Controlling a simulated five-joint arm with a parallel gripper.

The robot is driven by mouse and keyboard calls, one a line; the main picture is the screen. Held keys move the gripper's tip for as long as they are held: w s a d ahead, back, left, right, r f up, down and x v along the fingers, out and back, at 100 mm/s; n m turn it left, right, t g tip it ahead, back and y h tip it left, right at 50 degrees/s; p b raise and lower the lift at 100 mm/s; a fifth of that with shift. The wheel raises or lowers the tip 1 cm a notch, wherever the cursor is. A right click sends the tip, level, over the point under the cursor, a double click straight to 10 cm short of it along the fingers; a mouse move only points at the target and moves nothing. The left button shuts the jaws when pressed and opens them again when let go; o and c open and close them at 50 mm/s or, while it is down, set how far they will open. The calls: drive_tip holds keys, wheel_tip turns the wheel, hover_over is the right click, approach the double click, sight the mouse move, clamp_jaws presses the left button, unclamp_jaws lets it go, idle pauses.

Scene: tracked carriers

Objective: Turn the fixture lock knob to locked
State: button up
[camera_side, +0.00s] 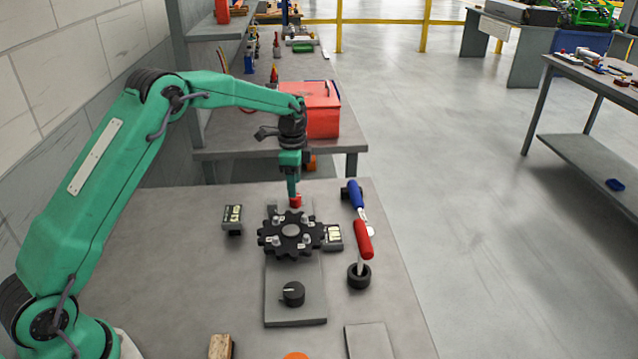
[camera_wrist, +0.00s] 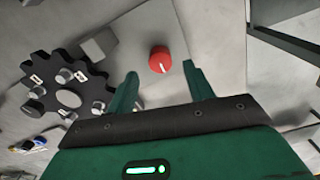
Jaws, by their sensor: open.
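A red knob (camera_side: 296,201) sits at the far end of a grey fixture plate (camera_side: 296,271). It also shows in the wrist view (camera_wrist: 159,59), with a white mark toward its lower right. My gripper (camera_side: 294,193) points down over the red knob. In the wrist view my gripper (camera_wrist: 160,69) is open, its fingers on either side of the red knob with gaps visible. Contact cannot be told. A black knob (camera_side: 293,294) with a white pointer toward the left is at the plate's near end. I cannot read any lock labels.
A black toothed wheel (camera_side: 290,234) with several studs lies on the plate. Labelled blocks stand left (camera_side: 232,215) and right (camera_side: 334,237) of it. A red-and-blue-handled tool (camera_side: 361,220) lies at the right, near a black ring (camera_side: 359,275).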

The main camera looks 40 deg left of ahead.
sight(295, 200)
drive_tip(key=shift+f, duration=1.9)
drive_tip(key=c, duration=1)
